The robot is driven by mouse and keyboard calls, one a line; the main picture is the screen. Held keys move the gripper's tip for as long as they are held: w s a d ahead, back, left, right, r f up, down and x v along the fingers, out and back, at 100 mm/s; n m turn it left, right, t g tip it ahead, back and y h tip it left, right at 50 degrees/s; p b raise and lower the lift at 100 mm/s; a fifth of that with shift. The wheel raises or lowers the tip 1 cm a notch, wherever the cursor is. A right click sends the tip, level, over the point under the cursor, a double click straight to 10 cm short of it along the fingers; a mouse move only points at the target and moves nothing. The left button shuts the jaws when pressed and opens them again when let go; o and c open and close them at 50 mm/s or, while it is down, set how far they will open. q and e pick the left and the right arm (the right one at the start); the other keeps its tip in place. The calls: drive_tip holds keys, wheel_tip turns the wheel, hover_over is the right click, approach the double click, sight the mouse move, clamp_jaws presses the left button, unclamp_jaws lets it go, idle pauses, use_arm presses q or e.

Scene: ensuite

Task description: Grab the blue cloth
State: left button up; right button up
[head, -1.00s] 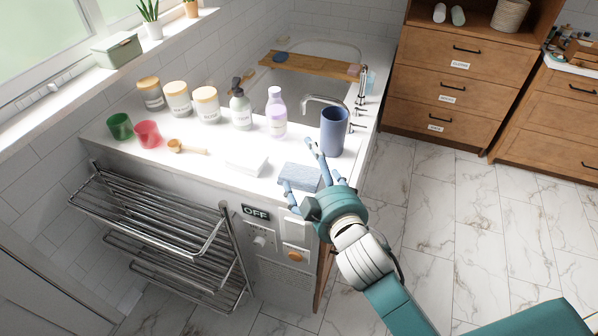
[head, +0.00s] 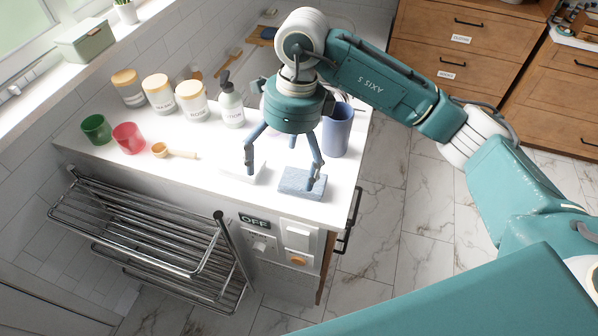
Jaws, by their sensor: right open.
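The blue cloth (head: 298,181), a folded grey-blue block, lies on the white counter near its front right corner. My right gripper (head: 282,178) is open and points down from above. One fingertip overlaps the blue cloth in the picture, and the other is to its left, over a white folded cloth (head: 236,174). I cannot tell whether the fingertips touch either cloth. My left gripper is not in view.
A blue cup (head: 337,132) stands just behind the blue cloth. Jars, a pump bottle (head: 231,104), a red cup (head: 129,138), a green cup (head: 96,129) and a wooden scoop (head: 174,152) are further left. A metal rack (head: 140,230) hangs in front.

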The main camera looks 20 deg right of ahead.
drive_tip(key=h, duration=0.2)
hover_over(301, 184)
wheel_tip(301, 184, down, 4)
drive_tip(key=shift+d+p, duration=0.15)
drive_tip(key=shift+p, duration=0.65)
drive_tip(key=shift+s+f+p, duration=0.1)
drive_tip(key=shift+f+p, duration=0.4)
drive_tip(key=shift+f, duration=0.05)
wheel_tip(301, 184, down, 4)
drive_tip(key=shift+r+p, duration=0.2)
drive_tip(key=shift+p, duration=0.75)
drive_tip(key=shift+f, duration=0.45)
drive_tip(key=c, duration=1.3)
